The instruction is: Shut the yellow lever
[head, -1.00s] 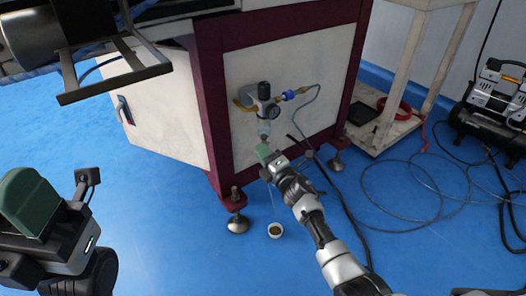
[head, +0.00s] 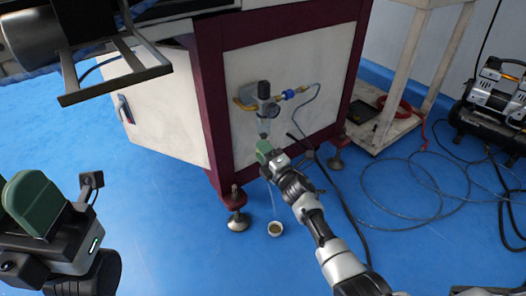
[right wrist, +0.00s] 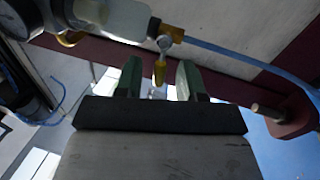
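The yellow lever (right wrist: 159,70) hangs from a small valve with a brass end (right wrist: 172,36) in the right wrist view. My right gripper (right wrist: 159,79) is open, with one green fingertip on each side of the lever; I see gaps between the lever and both fingers. In the head view my right gripper (head: 266,151) is just below the filter regulator (head: 264,108) on the machine's panel, and the lever is too small or hidden to make out. My left gripper (head: 22,204) is at the left edge, partly cut off, apparently open and empty.
The machine cabinet (head: 265,65) has a maroon frame and levelling feet. A small cup (head: 275,229) stands on the blue floor under the regulator. A blue air hose (right wrist: 230,50) runs from the valve. A compressor (head: 497,100) and loose hoses lie to the right.

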